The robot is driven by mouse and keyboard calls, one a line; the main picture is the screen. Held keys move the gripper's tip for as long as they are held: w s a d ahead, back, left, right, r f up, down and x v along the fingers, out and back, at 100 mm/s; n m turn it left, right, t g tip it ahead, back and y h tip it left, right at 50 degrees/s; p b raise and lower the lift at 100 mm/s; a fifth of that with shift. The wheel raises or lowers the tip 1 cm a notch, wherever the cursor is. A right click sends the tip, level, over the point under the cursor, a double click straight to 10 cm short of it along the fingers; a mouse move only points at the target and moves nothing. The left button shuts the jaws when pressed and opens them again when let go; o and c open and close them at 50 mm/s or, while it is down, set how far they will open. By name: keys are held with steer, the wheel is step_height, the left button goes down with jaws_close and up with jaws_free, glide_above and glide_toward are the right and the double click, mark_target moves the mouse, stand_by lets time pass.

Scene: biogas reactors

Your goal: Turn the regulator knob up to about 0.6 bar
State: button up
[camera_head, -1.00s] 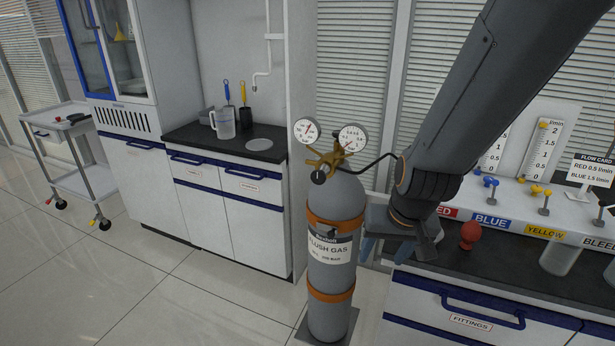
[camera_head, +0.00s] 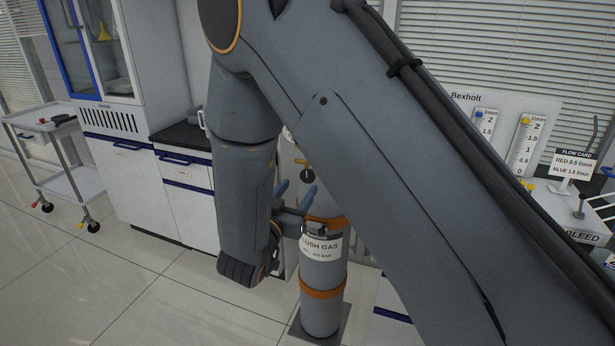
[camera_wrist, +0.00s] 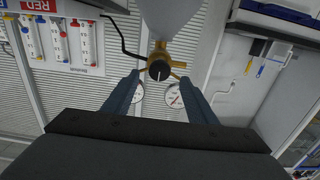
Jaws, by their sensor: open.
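The black regulator knob (camera_head: 307,176) sits at the front of the brass regulator (camera_head: 302,162) on the grey flush gas cylinder (camera_head: 322,270). In the wrist view, which looks inverted, the knob (camera_wrist: 159,70) shows between my two blue fingers, with a pale mark on its face. My gripper (camera_head: 295,191) is open and empty, its fingers pointing up towards the knob from just below; it also shows in the wrist view (camera_wrist: 160,77). I see no contact. Two white gauges, left (camera_wrist: 137,94) and right (camera_wrist: 174,96), are partly hidden by the fingers; their readings are too small to read.
My arm covers much of the head view. A bench with flow meters (camera_head: 527,145) and a flow card (camera_head: 573,163) stands at right. Cabinets (camera_head: 150,195) and a trolley (camera_head: 55,165) are at left. The tiled floor (camera_head: 150,300) in front is clear.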

mark_target(306, 177)
steer(key=p+x, duration=0.1)
steer(key=x, duration=0.6)
steer(key=shift+w+d+p, duration=0.15)
steer(key=shift+w+p, duration=0.15)
steer(key=shift+p, duration=0.1)
steer(key=c, duration=1)
